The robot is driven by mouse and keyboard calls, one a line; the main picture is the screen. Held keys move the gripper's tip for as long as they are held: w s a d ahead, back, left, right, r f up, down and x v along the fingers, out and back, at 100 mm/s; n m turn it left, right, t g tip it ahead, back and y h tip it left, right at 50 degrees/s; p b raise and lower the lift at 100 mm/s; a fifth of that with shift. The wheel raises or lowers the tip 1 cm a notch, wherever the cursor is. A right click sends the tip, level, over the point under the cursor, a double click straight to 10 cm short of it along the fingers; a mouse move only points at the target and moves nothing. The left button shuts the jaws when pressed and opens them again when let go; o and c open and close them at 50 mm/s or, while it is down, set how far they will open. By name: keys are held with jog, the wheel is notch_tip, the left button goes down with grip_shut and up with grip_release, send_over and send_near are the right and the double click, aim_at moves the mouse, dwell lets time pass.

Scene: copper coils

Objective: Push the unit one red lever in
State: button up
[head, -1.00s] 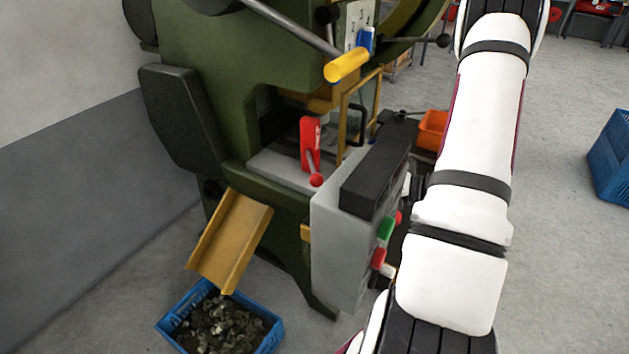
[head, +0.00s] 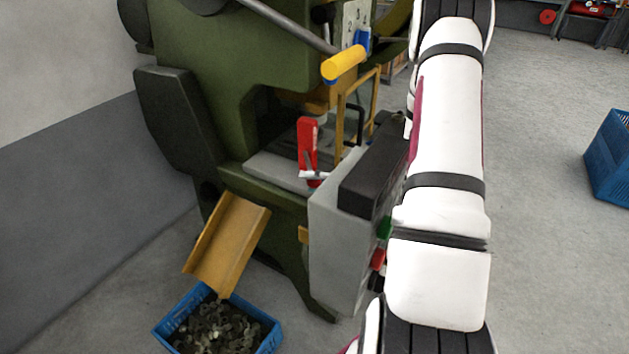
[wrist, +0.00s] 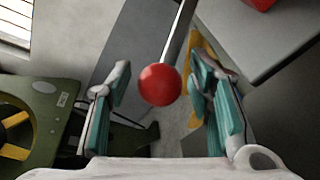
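My gripper (wrist: 160,72) is open. Its two teal-padded fingers stand left and right of the knob, with a small gap on each side.
A yellow-handled bar (head: 343,63) hangs above. A yellow chute (head: 228,240) slopes to a blue crate (head: 165,330) of metal pieces.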

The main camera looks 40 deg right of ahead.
grip_shut()
jog(key=shift+w+d, duration=0.3)
jog(key=shift+d, duration=0.55)
jog(key=shift+w+d, duration=0.35)
jog(key=shift+d, duration=0.55)
jog(key=shift+w+d, duration=0.3)
jog(key=shift+d, duration=0.55)
jog(key=shift+o, duration=1.7)
grip_release()
jog(key=shift+s+d, duration=0.1)
jog(key=v, duration=1.1)
jog(key=shift+s+r, duration=0.2)
jog(key=shift+s, duration=0.15)
jog(key=shift+d, duration=0.1)
